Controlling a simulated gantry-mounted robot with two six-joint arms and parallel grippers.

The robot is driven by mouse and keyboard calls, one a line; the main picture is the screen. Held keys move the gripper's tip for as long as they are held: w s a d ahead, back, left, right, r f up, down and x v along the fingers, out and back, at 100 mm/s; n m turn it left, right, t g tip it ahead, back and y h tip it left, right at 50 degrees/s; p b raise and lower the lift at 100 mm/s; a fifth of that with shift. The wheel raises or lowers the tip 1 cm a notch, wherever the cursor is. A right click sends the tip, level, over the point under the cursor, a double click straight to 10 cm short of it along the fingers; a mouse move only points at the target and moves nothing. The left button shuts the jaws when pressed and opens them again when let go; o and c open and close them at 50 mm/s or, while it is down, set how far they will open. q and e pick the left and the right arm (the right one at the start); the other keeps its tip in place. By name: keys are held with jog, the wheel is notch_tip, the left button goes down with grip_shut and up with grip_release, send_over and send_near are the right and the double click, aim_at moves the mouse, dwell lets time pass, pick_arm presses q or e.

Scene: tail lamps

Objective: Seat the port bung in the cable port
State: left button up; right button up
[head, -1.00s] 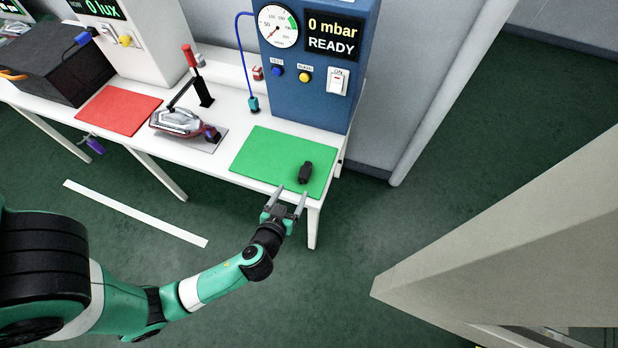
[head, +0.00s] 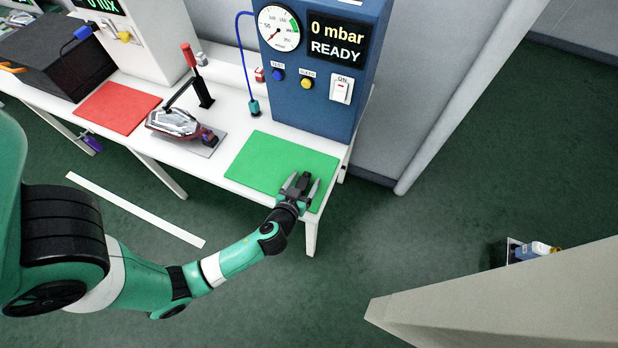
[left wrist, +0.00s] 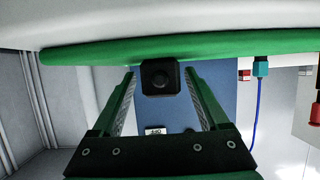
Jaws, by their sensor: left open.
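The black port bung (head: 305,177) lies on the green mat (head: 270,160) near the bench's front right corner. My left gripper (head: 302,182) is open, with one finger on each side of it. In the left wrist view the bung (left wrist: 160,77) shows its dark end between the two fingertips, with gaps on both sides. The tail lamp (head: 174,124) sits on a grey plate beside a red-handled clamp (head: 187,58). I cannot make out the cable port. My right gripper is not in view.
A blue tester (head: 318,75) reading 0 mbar READY stands behind the green mat, with a blue hose (head: 241,50) at its left. A red mat (head: 117,105) lies further left, near a black box (head: 58,58). A pale structure (head: 520,300) fills the lower right.

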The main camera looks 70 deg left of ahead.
pick_arm(q)
jog(key=shift+s+a, duration=0.1)
jog(key=shift+s+f, duration=0.1)
jog(key=shift+s, duration=0.05)
jog(key=shift+d, duration=0.3)
jog(key=shift+c, duration=1.2)
jog(key=shift+a, duration=0.1)
jog(key=c, duration=0.5)
grip_shut()
